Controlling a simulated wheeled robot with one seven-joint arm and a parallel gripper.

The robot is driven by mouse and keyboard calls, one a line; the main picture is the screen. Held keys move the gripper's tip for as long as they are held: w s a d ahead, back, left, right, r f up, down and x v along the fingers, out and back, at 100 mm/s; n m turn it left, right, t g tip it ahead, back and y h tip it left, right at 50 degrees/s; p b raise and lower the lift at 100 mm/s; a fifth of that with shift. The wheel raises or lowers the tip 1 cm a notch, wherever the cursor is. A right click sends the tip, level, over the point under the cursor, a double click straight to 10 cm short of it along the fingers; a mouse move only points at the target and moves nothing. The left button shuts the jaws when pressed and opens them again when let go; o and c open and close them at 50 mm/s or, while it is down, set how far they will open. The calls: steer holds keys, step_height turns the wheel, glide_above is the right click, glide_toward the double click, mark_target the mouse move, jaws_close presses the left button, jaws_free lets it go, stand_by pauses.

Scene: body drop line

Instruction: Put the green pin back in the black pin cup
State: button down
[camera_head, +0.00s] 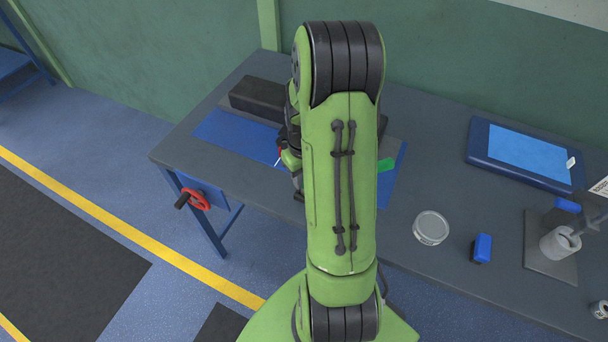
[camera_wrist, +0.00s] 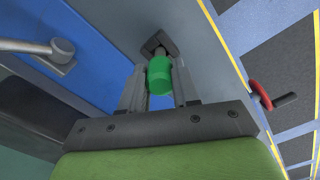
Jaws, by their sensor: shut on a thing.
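In the wrist view, my gripper (camera_wrist: 158,88) is shut on the green pin (camera_wrist: 160,72), whose rounded green body sits between the two fingers. A small dark square-edged piece (camera_wrist: 152,42) shows just past the pin; it may be the black pin cup. I cannot tell whether the pin touches it or is inside it. In the head view, my arm hides the pin and most of my gripper. A small green block (camera_head: 387,164) shows at the right edge of the arm, on the blue mat (camera_head: 232,137).
A long black block (camera_head: 258,97) lies at the back left of the grey table. A grey rod with a round end (camera_wrist: 45,48) is left of my gripper. To the right are a tablet (camera_head: 525,153), a round tin (camera_head: 431,228), a blue item (camera_head: 482,248) and a grey stand (camera_head: 550,262).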

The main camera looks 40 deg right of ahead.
steer(key=shift+f+b, duration=0.5)
steer(key=c, duration=0.8)
jaws_free()
steer(key=shift+o, duration=0.2)
steer(key=shift+r+p, duration=2.8)
steer(key=shift+r, duration=0.8)
steer(key=shift+f, duration=0.1)
